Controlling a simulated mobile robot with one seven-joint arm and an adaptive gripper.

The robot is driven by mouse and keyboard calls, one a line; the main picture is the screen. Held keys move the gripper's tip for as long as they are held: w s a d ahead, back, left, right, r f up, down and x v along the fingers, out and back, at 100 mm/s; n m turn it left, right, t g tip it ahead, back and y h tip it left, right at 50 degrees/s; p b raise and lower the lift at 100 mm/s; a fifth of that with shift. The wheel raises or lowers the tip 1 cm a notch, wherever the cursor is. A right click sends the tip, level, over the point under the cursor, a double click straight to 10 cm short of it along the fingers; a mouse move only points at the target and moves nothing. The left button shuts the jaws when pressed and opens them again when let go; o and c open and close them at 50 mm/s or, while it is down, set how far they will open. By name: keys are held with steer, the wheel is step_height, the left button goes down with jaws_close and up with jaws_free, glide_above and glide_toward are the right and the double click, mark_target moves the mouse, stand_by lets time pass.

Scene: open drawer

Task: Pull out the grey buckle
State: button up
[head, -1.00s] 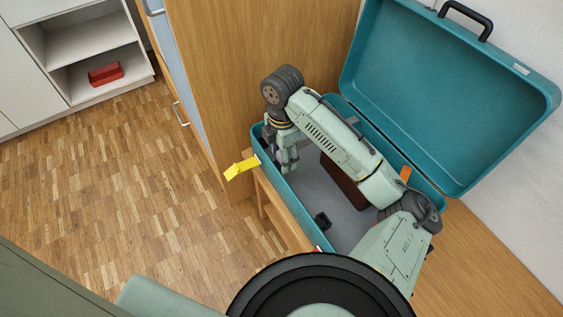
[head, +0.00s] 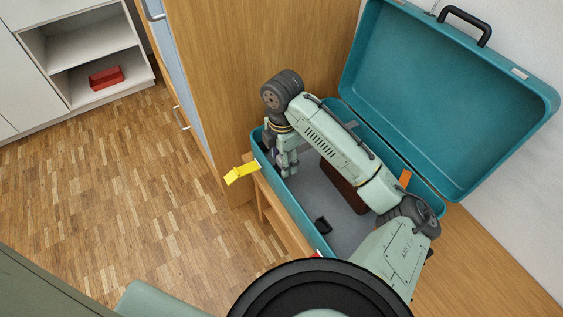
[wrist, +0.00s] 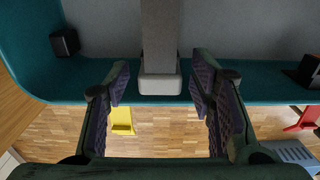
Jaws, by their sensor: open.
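The grey buckle (wrist: 160,84) shows in the wrist view as a pale grey block at the end of a wide grey strap, against the teal wall of the open suitcase (head: 268,150). My gripper (wrist: 161,78) is open, with one finger on each side of the strap and buckle and a visible gap on both sides. In the head view my gripper (head: 286,166) points down inside the front left part of the suitcase. The arm and fingers hide the buckle there.
The lid (head: 450,95) stands open at the back. A yellow latch (head: 240,173) sticks out at the front left. A brown object (head: 345,187) and a small black block (head: 323,225) lie inside the case. A wooden cabinet (head: 225,80) stands close on the left.

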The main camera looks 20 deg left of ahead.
steer(key=shift+c, duration=0.6)
jaws_close()
steer(key=shift+r, duration=0.1)
stand_by(0.4)
steer(key=shift+r+p, duration=2.6)
steer(key=shift+r, duration=0.3)
